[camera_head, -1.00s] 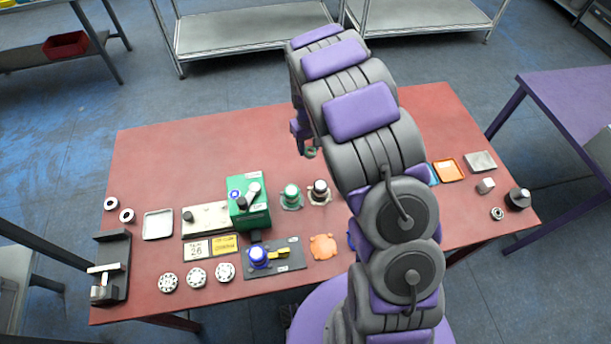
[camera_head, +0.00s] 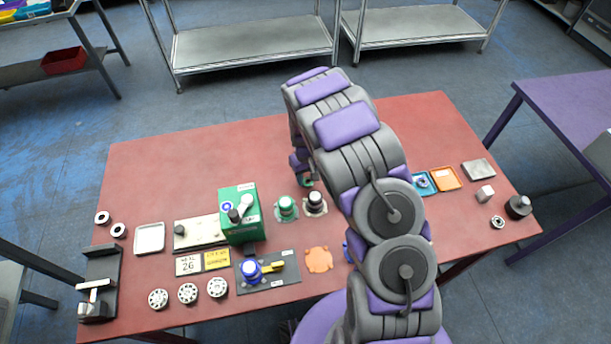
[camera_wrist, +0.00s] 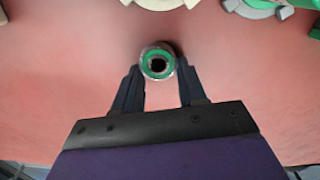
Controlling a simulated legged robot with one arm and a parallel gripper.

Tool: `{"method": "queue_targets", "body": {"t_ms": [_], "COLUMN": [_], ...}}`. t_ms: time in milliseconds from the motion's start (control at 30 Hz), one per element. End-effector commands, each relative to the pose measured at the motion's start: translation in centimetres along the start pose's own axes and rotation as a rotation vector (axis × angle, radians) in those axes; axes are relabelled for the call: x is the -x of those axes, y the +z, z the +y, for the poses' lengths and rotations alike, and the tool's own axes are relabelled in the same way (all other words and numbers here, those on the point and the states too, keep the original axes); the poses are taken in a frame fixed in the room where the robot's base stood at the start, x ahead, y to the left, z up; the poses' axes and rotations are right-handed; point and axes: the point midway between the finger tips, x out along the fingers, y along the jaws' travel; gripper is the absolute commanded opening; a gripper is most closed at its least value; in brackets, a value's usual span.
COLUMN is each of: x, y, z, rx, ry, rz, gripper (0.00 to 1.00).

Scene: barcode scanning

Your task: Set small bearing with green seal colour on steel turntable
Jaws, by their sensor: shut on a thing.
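My gripper (camera_wrist: 157,80) is shut on the small bearing with the green seal (camera_wrist: 146,72), a metal ring with a green face and dark bore. The gripper holds it above bare red table. In the head view the green of the bearing shows at the gripper tip (camera_head: 307,183), just behind two round stands. One stand has a dark top on a pale base (camera_head: 315,204). The other stand has a green top on a greyish base (camera_head: 287,208). I cannot tell for sure which thing is the steel turntable. Both stands are partly cut off in the wrist view.
A green box (camera_head: 238,222) stands left of the stands. An orange fixture (camera_head: 319,260) and a blue-knobbed plate (camera_head: 280,285) lie in front. A blue tray (camera_head: 418,191) and an orange tray (camera_head: 447,179) are right of my arm. The table's back middle is clear.

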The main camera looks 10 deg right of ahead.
Motion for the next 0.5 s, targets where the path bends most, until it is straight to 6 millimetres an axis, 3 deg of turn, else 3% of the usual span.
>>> {"method": "queue_targets", "body": {"t_ms": [167,200,433,500], "x": [-0.09,-0.09,-0.06,-0.06], "y": [-0.07,-0.09,-0.08,-0.08], "z": [-0.22,-0.21,-0.20,-0.19], "rx": [0.001,0.001,0.001,0.001], "ry": [0.002,0.003,0.003,0.002], "rz": [-0.001,0.000,0.000,0.000], "gripper": [0.10,0.44,0.66,0.67]}}
